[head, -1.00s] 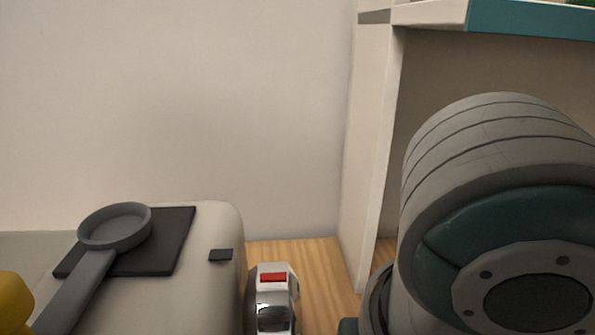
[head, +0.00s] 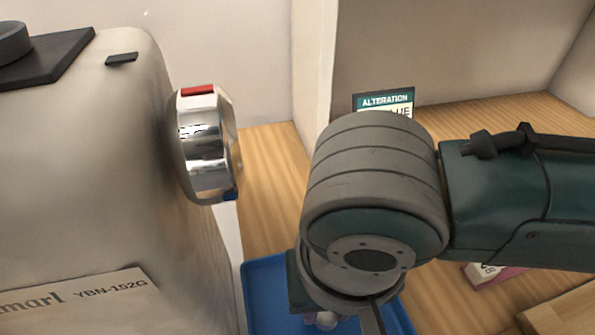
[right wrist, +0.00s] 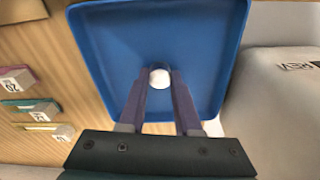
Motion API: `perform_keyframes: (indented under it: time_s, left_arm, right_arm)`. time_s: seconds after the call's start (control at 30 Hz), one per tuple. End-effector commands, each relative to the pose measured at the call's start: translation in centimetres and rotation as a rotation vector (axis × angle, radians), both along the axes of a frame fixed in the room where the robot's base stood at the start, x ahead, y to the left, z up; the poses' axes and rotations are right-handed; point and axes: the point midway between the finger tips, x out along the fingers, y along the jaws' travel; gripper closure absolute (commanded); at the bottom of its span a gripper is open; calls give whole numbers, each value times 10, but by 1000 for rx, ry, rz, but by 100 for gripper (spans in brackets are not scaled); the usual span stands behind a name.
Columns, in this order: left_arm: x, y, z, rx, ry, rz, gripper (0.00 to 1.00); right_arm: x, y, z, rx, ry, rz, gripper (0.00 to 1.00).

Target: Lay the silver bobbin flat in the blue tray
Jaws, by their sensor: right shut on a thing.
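The blue tray (head: 262,290) is at the bottom of the head view, partly hidden by my right arm. In the right wrist view the tray (right wrist: 105,50) fills the upper middle. My right gripper (right wrist: 160,84) is shut on a small pale round thing, which I take to be the silver bobbin (right wrist: 159,77). It is held over the tray floor; whether it touches the floor I cannot tell. In the head view a bit of the bobbin (head: 326,320) shows beneath my right wrist. My left gripper is not in view.
A large beige machine (head: 90,180) with a chrome end piece (head: 205,145) stands left of the tray. An alteration sign (head: 385,103) stands on the wooden surface behind my right arm. Several small labelled boxes (right wrist: 30,112) lie beside the tray.

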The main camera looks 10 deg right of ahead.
Motion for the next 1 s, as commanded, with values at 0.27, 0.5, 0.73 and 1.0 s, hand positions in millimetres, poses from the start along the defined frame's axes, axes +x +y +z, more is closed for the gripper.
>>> perform_keyframes:
  time_s: [0.27, 0.5, 0.73, 1.0]
  left_arm:
    - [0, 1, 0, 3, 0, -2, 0]
    - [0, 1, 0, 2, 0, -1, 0]
    - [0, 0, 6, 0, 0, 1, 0]
    - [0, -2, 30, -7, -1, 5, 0]
  right_arm:
    - [0, 0, -2, 0, 0, 0, 48]
    - [0, 0, -2, 0, 0, 0, 38]
    - [0, 0, 12, 2, -1, -1, 38]
    - [-6, 2, 72, 3, -1, 1, 38]
